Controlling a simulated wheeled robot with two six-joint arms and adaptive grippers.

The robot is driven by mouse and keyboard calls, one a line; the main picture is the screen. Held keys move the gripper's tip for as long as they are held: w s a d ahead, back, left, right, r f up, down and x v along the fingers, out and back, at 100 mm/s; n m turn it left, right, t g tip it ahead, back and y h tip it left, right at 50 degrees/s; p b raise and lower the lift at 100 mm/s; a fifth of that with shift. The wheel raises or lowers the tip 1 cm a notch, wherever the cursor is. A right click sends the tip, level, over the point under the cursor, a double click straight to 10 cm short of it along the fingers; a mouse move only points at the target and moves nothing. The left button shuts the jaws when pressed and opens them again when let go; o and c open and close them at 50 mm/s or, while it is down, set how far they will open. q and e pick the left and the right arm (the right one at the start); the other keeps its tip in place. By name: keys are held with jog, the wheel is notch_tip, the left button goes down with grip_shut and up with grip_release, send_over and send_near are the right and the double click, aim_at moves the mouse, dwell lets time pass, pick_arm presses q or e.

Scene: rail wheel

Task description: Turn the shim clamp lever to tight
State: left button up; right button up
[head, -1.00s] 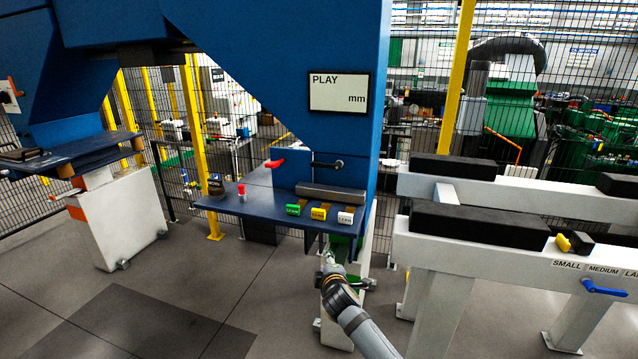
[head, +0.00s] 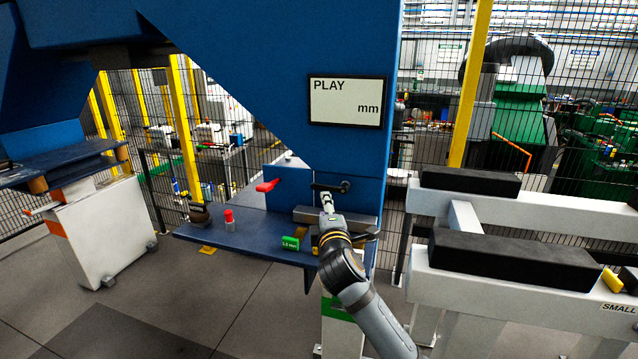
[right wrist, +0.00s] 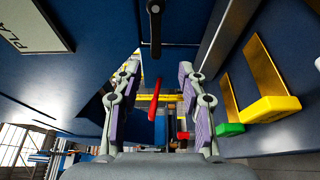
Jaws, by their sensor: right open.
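Two levers sit on the blue panel, and no readable label shows which is the shim clamp lever. The black lever (head: 330,187) lies roughly level, with a round black knob at its right end; the red lever (head: 267,185) is to its left. My right gripper (head: 327,198) is just in front of and below the black lever, open and empty. In the right wrist view my right gripper (right wrist: 159,72) has its fingers spread, with the black lever (right wrist: 155,25) beyond the tips and the red lever (right wrist: 153,98) seen between the fingers. Contact cannot be told. My left gripper is out of view.
A blue shelf (head: 230,236) below holds a red-capped button (head: 229,220) and a green block (head: 290,243). A yellow block (right wrist: 270,108) shows in the wrist view. A blank PLAY display (head: 346,101) is above. White beams with black pads (head: 510,258) stand right.

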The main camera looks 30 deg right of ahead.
aim_at(321, 188)
jog(key=p+x, duration=0.1)
jog(key=x, duration=0.4)
jog(key=p+x, duration=0.1)
jog(key=x, duration=0.1)
jog(key=shift+w+d+r+p, duration=0.1)
jog(key=shift+w+r+p, duration=0.15)
jog(key=shift+r+p, duration=0.1)
jog(key=shift+x, duration=0.95)
jog(key=shift+f, duration=0.1)
jog(key=c, duration=0.5)
grip_shut()
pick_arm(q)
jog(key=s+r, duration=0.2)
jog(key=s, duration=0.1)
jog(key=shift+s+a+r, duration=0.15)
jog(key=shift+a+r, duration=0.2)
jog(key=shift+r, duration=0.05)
